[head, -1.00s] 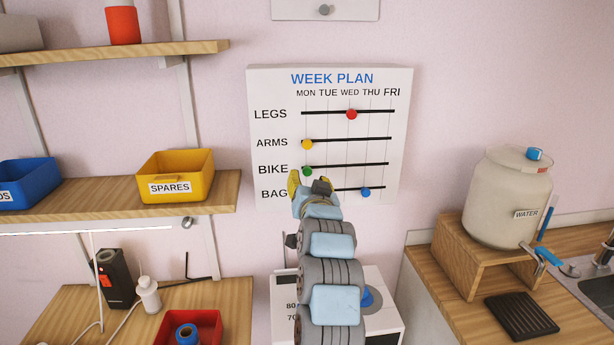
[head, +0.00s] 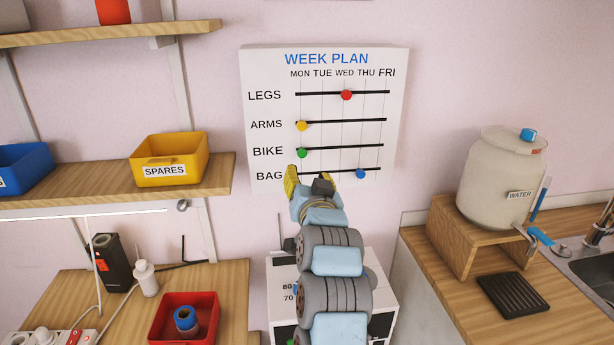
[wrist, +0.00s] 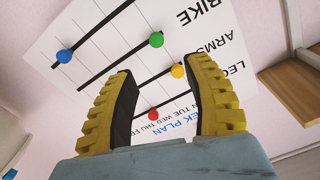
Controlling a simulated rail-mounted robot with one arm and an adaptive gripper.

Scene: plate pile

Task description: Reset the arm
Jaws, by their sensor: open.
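My gripper (wrist: 166,110) is open and empty in the wrist view, its two yellow ribbed fingers apart with the week plan board behind them. In the head view my gripper (head: 305,182) is in front of the lower part of the week plan board (head: 393,60), over the BAG row. The board has four sliders: red (head: 346,95) at WED on LEGS, yellow (head: 302,126) at MON on ARMS, green (head: 302,153) at MON on BIKE, blue (head: 361,174) near THU on BAG. The fingertips look apart from the sliders. My arm hides the left part of the BAG track.
A shelf with a yellow SPARES bin (head: 167,158) and a blue bin (head: 25,170) is at left. Below are a red bin (head: 215,305) and a white bottle (head: 146,278). A water dispenser (head: 495,180) stands on a wooden stand at right. A white box stands behind my arm.

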